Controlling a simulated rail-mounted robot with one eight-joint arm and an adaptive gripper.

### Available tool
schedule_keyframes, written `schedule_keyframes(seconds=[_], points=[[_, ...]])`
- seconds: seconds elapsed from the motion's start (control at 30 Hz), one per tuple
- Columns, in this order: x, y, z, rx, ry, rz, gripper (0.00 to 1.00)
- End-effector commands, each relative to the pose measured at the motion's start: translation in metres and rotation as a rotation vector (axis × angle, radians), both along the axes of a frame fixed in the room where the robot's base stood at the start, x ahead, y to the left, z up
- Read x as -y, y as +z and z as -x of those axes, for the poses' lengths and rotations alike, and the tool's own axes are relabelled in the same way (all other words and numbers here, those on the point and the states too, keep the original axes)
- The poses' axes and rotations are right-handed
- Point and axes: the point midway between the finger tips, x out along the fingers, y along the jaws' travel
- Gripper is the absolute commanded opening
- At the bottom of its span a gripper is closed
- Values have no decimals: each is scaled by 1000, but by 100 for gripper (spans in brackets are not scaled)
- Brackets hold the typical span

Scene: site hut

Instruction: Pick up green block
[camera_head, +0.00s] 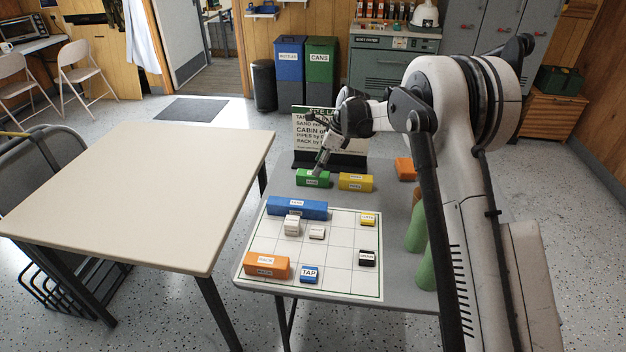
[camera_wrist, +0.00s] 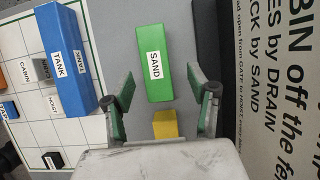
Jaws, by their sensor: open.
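The green block (camera_head: 311,178) lies on the grey table near its far edge, behind the white grid board. In the wrist view the green block (camera_wrist: 154,62) carries a white label reading SAND. My gripper (camera_head: 319,168) is close above the green block in the head view and partly covers it. In the wrist view my gripper (camera_wrist: 157,88) is open, its two green-padded fingers apart. The green block lies just ahead of and between the lines of the fingers, and I see no grip on it.
A yellow block (camera_head: 356,182) lies right of the green one. A long blue block (camera_head: 297,207) labelled TANK lies on the grid board (camera_head: 337,284) with several smaller blocks. A sign (camera_head: 316,137) stands behind the green block. An orange block (camera_head: 405,168) is farther right.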

Motion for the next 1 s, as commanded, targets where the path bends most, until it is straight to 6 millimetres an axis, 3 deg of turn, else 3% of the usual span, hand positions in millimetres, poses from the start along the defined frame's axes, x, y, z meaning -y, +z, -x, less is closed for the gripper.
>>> schedule_keyframes(seconds=[0.4, 1.0], points=[[-21, -44, 4, 0, 1, 0, 54], [-21, -46, 4, 0, 0, 0, 54]])
